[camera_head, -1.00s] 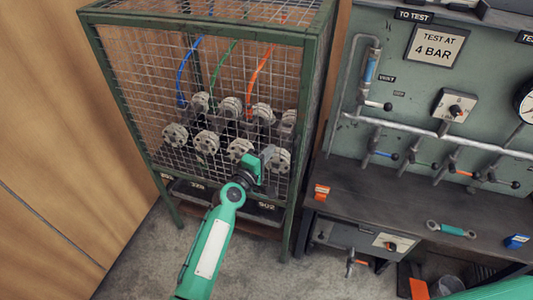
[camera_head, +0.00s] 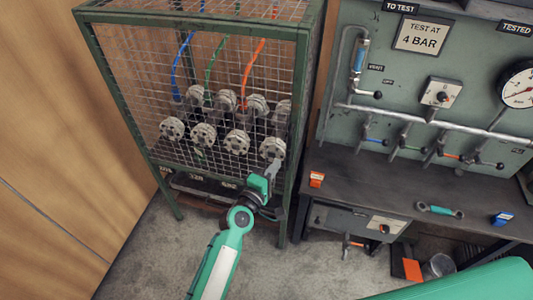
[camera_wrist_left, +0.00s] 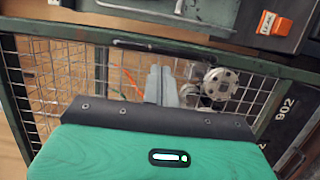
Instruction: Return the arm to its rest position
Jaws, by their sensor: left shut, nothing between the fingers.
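My left arm comes up from the bottom of the head view. Its left gripper (camera_head: 273,167) is at the lower right front of the green-framed mesh cage (camera_head: 296,130), just below the rightmost front flanged pipe end (camera_head: 272,148). Its fingers are shut and empty. In the left wrist view the closed grey fingers (camera_wrist_left: 160,86) point at the mesh, with a round flange (camera_wrist_left: 220,83) to their right. Whether the fingertips touch the cage I cannot tell. My right gripper is not in view.
Several flanges stand in the cage, with blue, green and orange hoses (camera_head: 250,75) above. A dark bench (camera_head: 370,185) to the right bears a green-banded pipe piece (camera_head: 440,210), an orange tag (camera_head: 317,180) and a blue tag (camera_head: 502,219). Grey floor (camera_head: 150,250) lies free before the cage.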

